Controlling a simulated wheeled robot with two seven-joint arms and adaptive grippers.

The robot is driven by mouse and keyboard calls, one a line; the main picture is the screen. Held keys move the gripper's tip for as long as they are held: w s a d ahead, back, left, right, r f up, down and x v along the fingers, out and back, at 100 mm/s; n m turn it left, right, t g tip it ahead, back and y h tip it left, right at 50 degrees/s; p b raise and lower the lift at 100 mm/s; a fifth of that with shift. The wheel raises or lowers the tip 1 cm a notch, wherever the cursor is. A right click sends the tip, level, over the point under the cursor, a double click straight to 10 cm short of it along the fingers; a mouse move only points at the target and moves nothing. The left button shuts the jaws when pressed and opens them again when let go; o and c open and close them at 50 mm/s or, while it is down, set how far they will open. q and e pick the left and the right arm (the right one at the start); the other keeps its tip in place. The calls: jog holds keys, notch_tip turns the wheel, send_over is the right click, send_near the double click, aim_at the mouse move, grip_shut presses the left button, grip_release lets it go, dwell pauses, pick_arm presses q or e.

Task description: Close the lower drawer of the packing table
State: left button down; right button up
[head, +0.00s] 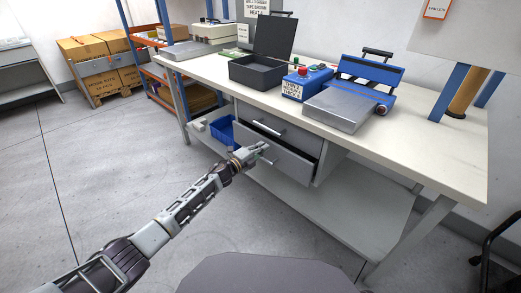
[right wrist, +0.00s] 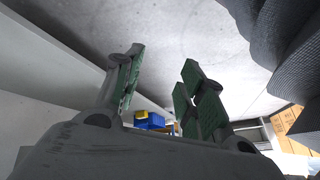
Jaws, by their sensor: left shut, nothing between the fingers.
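The packing table (head: 435,160) has a white top and a grey drawer unit below it. Its lower drawer (head: 290,166) stands partly pulled out, with a dark gap showing along its top and right side. The upper drawer (head: 252,116) above it looks shut. My left gripper (head: 261,151) is shut and empty at the left part of the lower drawer's front, by its handle. It covers part of the handle, and I cannot tell if it touches. My right gripper (right wrist: 162,62) shows only in the right wrist view, with its fingers apart and nothing between them.
A blue bin (head: 222,129) stands on the table's lower shelf, left of the drawers. The tabletop holds a black open box (head: 258,72), a blue device (head: 304,84) and a metal-topped scale (head: 340,110). The floor (head: 100,170) in front is clear.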

pick_arm(q)
jog(key=p+v, duration=0.3)
jog(key=v, duration=0.8)
jog(key=shift+s, duration=0.2)
pick_arm(e)
notch_tip(320, 180, up, 8)
jog(key=s+d+g+h, duration=0.1)
jog(key=shift+s+d, duration=0.15)
jog(key=shift+d, duration=0.25)
pick_arm(q)
jog(key=shift+a, duration=0.15)
pick_arm(e)
jog(key=shift+f, duration=0.15)
